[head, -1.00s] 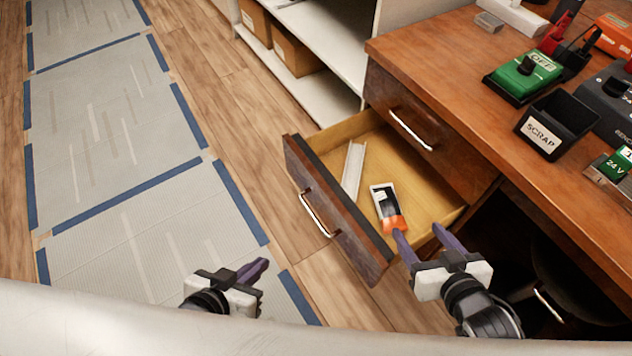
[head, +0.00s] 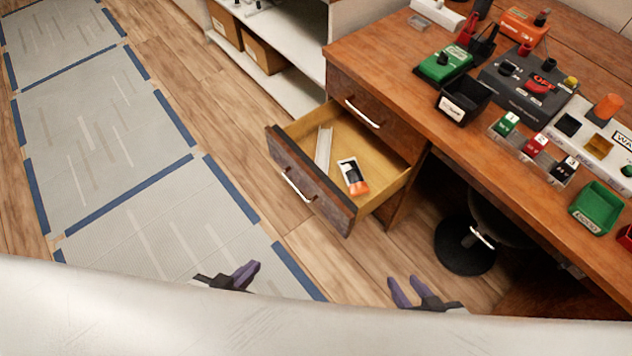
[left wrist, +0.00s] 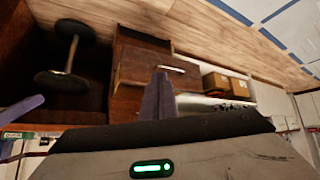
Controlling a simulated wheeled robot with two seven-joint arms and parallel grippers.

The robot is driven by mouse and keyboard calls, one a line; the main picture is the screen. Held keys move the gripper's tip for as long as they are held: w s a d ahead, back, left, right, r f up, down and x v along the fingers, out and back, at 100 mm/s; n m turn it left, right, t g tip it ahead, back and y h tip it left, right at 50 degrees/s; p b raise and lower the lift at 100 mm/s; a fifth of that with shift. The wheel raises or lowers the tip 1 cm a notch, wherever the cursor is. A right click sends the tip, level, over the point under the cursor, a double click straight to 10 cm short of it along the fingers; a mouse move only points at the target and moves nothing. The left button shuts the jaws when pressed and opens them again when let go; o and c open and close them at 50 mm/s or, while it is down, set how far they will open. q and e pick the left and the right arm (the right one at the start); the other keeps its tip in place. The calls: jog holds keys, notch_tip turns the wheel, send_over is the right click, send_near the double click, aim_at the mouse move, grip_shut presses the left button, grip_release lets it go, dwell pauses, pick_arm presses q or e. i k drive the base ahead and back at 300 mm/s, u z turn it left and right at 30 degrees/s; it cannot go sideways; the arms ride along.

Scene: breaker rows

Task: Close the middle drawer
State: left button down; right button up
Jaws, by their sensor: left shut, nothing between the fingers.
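The middle drawer (head: 311,189) stands pulled out of the wooden desk, below a closed upper drawer (head: 372,108). Its dark front has a silver handle (head: 297,186). A white strip (head: 324,150) and a white, black and orange packet (head: 353,176) lie inside. My left gripper (head: 248,272) is shut and empty, in front of and left of the drawer, apart from it. My right gripper (head: 403,287) has its fingers spread and empty, right of the drawer front and apart from it. In the left wrist view a wooden drawer front (left wrist: 148,70) shows beyond a purple finger.
The desk top (head: 400,85) carries a green device (head: 443,63), a black bin (head: 462,101) and coloured breakers. A stool (head: 468,245) stands under the desk. White shelves (head: 290,40) with cardboard boxes are behind. The floor before the drawer is clear, with taped mats at left.

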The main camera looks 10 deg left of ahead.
aim_at(294, 147)
jog(key=z, duration=1)
jog(key=i, duration=0.75)
jog(key=u, duration=1.35)
